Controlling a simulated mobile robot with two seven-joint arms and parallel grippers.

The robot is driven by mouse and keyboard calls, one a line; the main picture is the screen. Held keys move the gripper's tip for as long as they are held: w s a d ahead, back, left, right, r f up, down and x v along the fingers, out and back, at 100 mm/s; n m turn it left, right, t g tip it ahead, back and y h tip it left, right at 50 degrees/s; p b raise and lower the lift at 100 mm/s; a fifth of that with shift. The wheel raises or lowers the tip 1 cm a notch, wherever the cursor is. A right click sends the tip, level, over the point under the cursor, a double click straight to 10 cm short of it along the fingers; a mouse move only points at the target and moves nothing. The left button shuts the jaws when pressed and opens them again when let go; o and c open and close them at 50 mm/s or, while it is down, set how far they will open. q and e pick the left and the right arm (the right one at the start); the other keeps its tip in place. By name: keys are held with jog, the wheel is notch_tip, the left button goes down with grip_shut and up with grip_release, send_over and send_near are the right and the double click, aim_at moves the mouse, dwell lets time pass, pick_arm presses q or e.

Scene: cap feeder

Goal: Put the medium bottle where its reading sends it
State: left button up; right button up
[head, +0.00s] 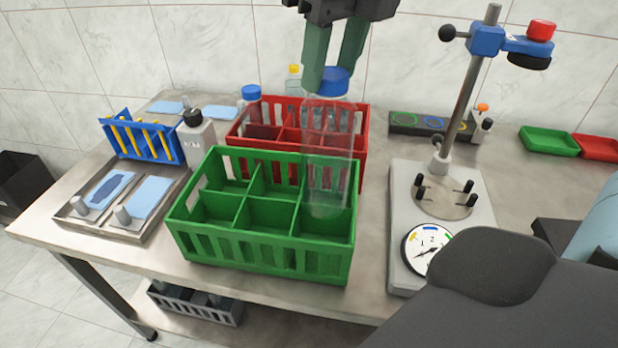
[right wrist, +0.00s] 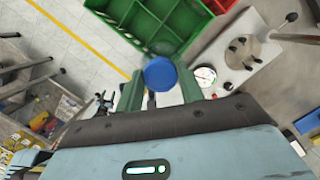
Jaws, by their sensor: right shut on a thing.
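A clear bottle with a blue cap (head: 333,81) hangs upright from my right gripper (head: 335,75), whose green fingers are shut on the cap. The cap also shows between the fingers in the right wrist view (right wrist: 160,73). In the head view the see-through body overlaps the right side of the green crate (head: 262,248), its base over the front right compartment; whether it rests there I cannot tell. The green crate's visible compartments look empty. The tester (head: 398,190) stands right of it, with a dial (head: 427,250) bearing coloured marks. My left gripper is not in view.
A red crate (head: 240,137) behind the green one has a blue-capped bottle (head: 251,94) and a yellow-capped bottle (head: 294,78) near it. A tray with blue pads (head: 75,210) and a blue rack (head: 150,143) stand left. Small green (head: 548,141) and red (head: 600,148) trays lie back right.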

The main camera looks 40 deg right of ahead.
aim_at(344, 104)
jog(key=s+x, duration=0.1)
jog(key=x, duration=0.3)
jog(key=s+x, duration=0.1)
jog(key=x, duration=0.4)
jog(key=s+b+x, duration=0.1)
jog(key=x, duration=0.4)
jog(key=shift+w+d+f, duration=0.1)
jog(key=shift+d+f, duration=0.05)
jog(key=shift+f, duration=0.15)
jog(key=shift+f, duration=0.1)
jog(key=o, duration=0.5)
jog(key=shift+f, duration=0.1)
jog(key=o, duration=0.4)
jog(key=p+v, duration=0.1)
jog(key=v, duration=1.1)
jog(key=shift+r, duration=0.25)
